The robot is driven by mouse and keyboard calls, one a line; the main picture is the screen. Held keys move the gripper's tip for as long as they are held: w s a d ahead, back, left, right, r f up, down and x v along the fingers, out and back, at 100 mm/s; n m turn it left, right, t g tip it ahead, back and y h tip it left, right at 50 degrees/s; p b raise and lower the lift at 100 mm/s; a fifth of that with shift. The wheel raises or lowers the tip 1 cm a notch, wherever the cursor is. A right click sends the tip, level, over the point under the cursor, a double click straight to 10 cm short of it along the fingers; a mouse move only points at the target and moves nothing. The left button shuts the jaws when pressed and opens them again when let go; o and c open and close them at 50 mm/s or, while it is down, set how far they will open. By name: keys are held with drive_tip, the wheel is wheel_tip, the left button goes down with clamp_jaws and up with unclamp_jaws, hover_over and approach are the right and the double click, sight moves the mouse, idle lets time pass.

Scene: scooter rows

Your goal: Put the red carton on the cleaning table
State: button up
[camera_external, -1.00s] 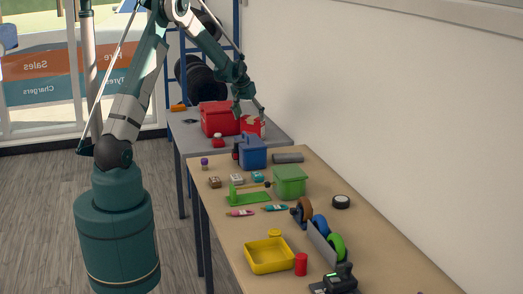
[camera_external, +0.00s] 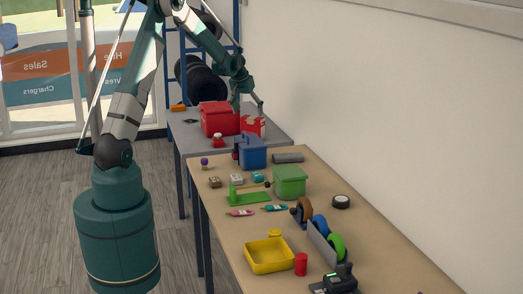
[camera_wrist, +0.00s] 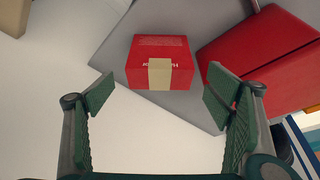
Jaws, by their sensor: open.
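The red carton (camera_external: 254,125) stands on the grey table (camera_external: 274,139) at the back, beside a larger red box. In the wrist view the carton (camera_wrist: 160,52) shows its red top with pale print and a beige strip, ahead of the jaws. My gripper (camera_external: 250,102) is just above the carton in the outside view. In the wrist view my gripper (camera_wrist: 158,97) has its two green fingers wide apart with nothing between them. The carton appears clear of the fingers.
The larger red box (camera_external: 219,118) is close beside the carton and also shows in the wrist view (camera_wrist: 262,60). A blue container (camera_external: 252,155) stands at the near wooden table's (camera_external: 228,210) far end. That table holds a green box (camera_external: 290,181), a yellow tray (camera_external: 268,257) and small items. A wall runs along the right.

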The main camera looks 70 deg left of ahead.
idle(0.4)
drive_tip(key=d+r+m, duration=0.1)
drive_tip(key=d+r, duration=0.5)
drive_tip(key=d, duration=0.4)
drive_tip(key=d+r+m+t, duration=0.1)
drive_tip(key=d+r, duration=0.4)
drive_tip(key=d, duration=0.5)
drive_tip(key=d+r+m, duration=0.1)
drive_tip(key=d+r, duration=0.5)
drive_tip(key=d, duration=0.4)
drive_tip(key=s+d+r+m+t+h, duration=0.1)
drive_tip(key=s+d+r, duration=0.25)
drive_tip(key=d, duration=0.65)
drive_tip(key=s+d+r+m, duration=0.15)
drive_tip(key=s+d, duration=0.25)
drive_tip(key=d, duration=0.6)
drive_tip(key=s+d+f+m+t+h, duration=0.1)
drive_tip(key=s+d, duration=0.9)
drive_tip(key=d, duration=0.1)
drive_tip(key=s+d+f+m+t+h, duration=0.1)
drive_tip(key=s+d+f+m, duration=0.1)
drive_tip(key=s+d, duration=0.8)
drive_tip(key=shift+s+d+f, duration=0.2)
drive_tip(key=shift+d+f, duration=0.1)
drive_tip(key=shift+d, duration=0.1)
